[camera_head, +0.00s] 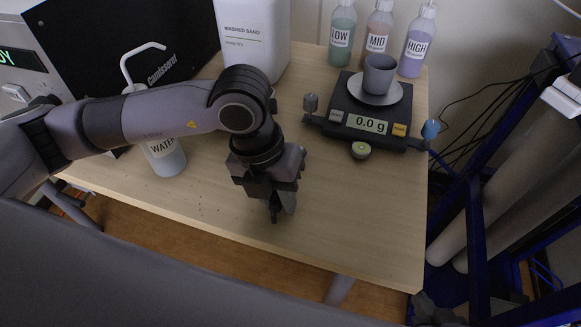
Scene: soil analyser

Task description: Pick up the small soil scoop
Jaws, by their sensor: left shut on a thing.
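My left gripper (275,208) points down over the front middle of the wooden table. It is shut, with a small grey piece (290,200) at its fingers that looks like part of the small soil scoop. The gripper hides most of it, and I cannot tell whether it touches the table. No other scoop shows. My right gripper is not in view.
A scale (366,112) reading 0.0 g bears a grey cup (379,74). LOW (342,38), MID (376,40) and HIGH (417,45) bottles stand behind it. A washed sand container (254,35) and WATER bottle (166,157) stand left. The table's front right (370,220) is clear.

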